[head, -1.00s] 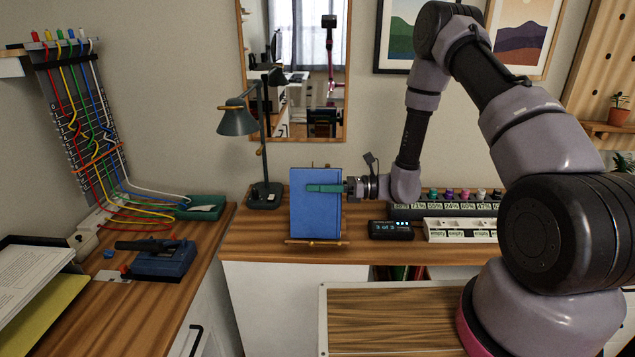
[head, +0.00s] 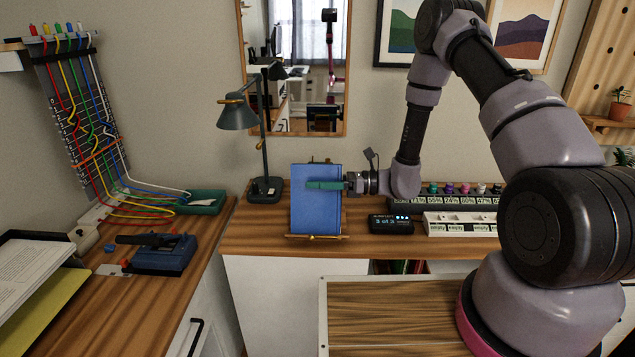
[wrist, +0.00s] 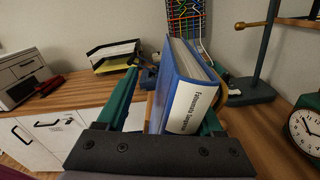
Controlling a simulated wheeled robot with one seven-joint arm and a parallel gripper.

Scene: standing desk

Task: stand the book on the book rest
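The blue book (head: 316,215) stands upright on the wooden book rest (head: 318,237), its front cover facing me in the head view. In the wrist view the book (wrist: 187,92) shows its white-labelled spine between the green fingers of my gripper (wrist: 168,100). The fingers are apart. A clear gap shows between the left finger and the cover; the right finger is close along the other side, and I cannot tell whether it touches. In the head view one finger of my gripper (head: 325,185) lies across the front of the book. The back of the rest is mostly hidden.
A dark green lamp (head: 240,115) stands left of the rest. A small display box (head: 390,223) and a row of labelled bays (head: 460,228) are to its right. A clock (wrist: 307,130) shows at the wrist view's right edge.

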